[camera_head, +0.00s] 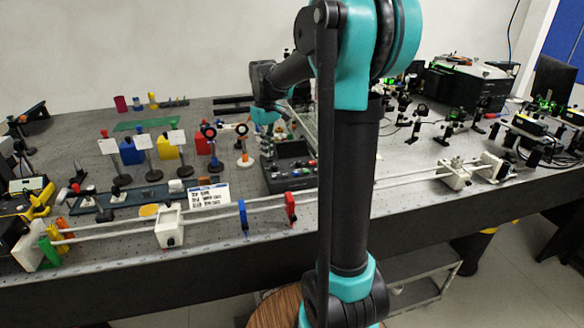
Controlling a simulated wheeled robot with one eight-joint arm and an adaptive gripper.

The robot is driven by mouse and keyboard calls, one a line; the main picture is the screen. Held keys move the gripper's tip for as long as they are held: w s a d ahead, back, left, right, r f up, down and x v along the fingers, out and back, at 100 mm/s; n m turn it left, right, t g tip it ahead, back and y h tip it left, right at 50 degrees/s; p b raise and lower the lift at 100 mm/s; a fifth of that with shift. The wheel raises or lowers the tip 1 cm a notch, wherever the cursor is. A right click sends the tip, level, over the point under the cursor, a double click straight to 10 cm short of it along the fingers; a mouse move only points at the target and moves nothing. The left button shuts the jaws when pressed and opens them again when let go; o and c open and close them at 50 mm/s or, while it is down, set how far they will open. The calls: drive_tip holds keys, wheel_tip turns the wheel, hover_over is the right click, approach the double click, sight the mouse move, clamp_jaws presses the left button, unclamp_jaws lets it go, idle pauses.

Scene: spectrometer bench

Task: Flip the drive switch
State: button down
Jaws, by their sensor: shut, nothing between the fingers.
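A dark control box (290,174) with small knobs and a red part sits on the bench near the middle of the head view. It may carry the drive switch, but the switch is too small to make out. My arm comes up in front of the bench and bends over to the left. My gripper (268,129), at the end of the dark and teal wrist, is shut and empty. It is above and just behind the box in the picture. Its fingertips are small and hard to see, and I cannot tell whether they touch anything.
A white rail (330,195) with a red holder (290,208) and a blue holder (243,217) runs along the front edge. A white label card (209,194) lies left of the box. Several optics mounts crowd the right side. My arm hides part of the bench.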

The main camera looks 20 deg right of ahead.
drive_tip(key=shift+r, duration=3.5)
